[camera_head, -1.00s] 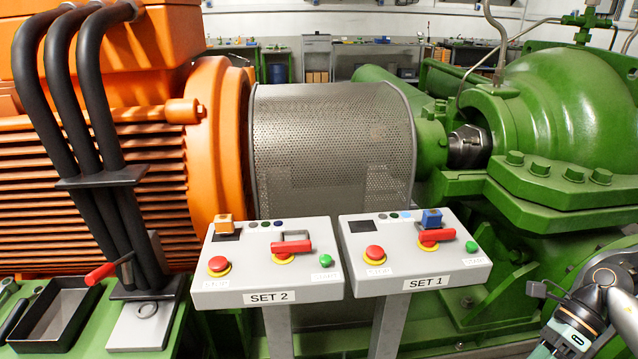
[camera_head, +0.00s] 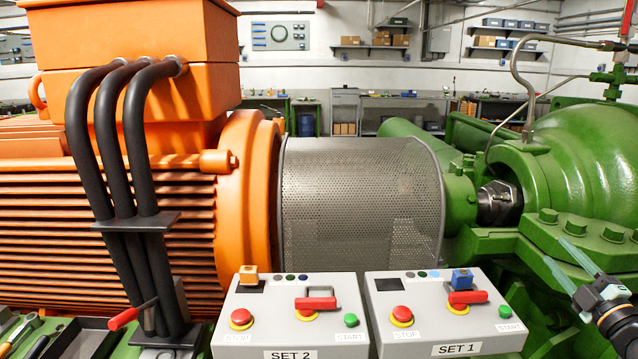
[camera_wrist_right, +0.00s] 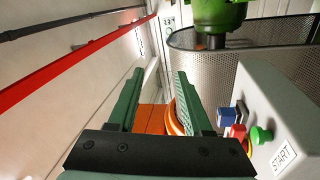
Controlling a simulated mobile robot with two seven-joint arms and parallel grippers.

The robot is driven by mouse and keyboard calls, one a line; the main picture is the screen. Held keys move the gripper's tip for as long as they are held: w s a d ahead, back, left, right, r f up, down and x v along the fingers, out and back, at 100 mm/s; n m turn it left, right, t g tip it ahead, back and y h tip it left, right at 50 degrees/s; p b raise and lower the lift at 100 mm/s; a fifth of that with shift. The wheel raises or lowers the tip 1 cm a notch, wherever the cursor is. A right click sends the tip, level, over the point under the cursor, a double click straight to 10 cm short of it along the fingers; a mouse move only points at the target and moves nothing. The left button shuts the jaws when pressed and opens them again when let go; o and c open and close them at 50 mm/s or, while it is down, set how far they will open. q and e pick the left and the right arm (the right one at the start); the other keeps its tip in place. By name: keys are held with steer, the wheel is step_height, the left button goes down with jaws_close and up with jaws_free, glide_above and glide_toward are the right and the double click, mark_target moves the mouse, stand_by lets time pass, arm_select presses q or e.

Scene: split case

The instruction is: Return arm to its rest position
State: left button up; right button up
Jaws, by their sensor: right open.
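My right gripper (camera_head: 568,272) is at the lower right of the head view, with its two green fingers apart and nothing between them. In the right wrist view its open fingers (camera_wrist_right: 160,105) point toward the perforated guard and the orange motor. It is to the right of the SET 1 control box (camera_head: 445,318) and apart from it. My left gripper is not in view.
The SET 2 box (camera_head: 290,318) stands left of SET 1. Both carry red and green buttons. Behind them are the orange motor (camera_head: 150,215), the perforated guard (camera_head: 360,200) and the green pump (camera_head: 590,150). A tray and tools lie at the lower left.

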steer(key=d+f+m+g+h, duration=0.4)
steer(key=d+f+m+h, duration=0.3)
steer(key=m, duration=0.3)
steer(key=s+a+f+g+y, duration=0.1)
steer(key=s+a+f+y, duration=0.1)
steer(key=a+f, duration=0.3)
steer(key=s+a+f+g+y, duration=0.1)
steer(key=s+a+f, duration=0.15)
steer(key=f, duration=0.55)
steer(key=s+a+f+g+y, duration=0.1)
steer(key=s+a+f+y, duration=0.1)
steer(key=s+a+f, duration=0.5)
steer(key=s+a+f+g+y, duration=0.1)
steer(key=s+a+f+g, duration=0.1)
steer(key=s+a+f, duration=0.5)
steer(key=s+a+m+g+y+p, duration=0.1)
steer(key=s+a+p, duration=0.1)
steer(key=s+a, duration=0.4)
steer(key=s+a+f+m+y+p, duration=0.1)
steer(key=s+a+m, duration=0.1)
steer(key=s+a, duration=0.4)
steer(key=a, duration=0.5)
steer(key=shift+s+a+f+m+g+y+p, duration=0.15)
steer(key=shift+f+m+g+y+p, duration=0.15)
steer(key=shift+g+p, duration=0.1)
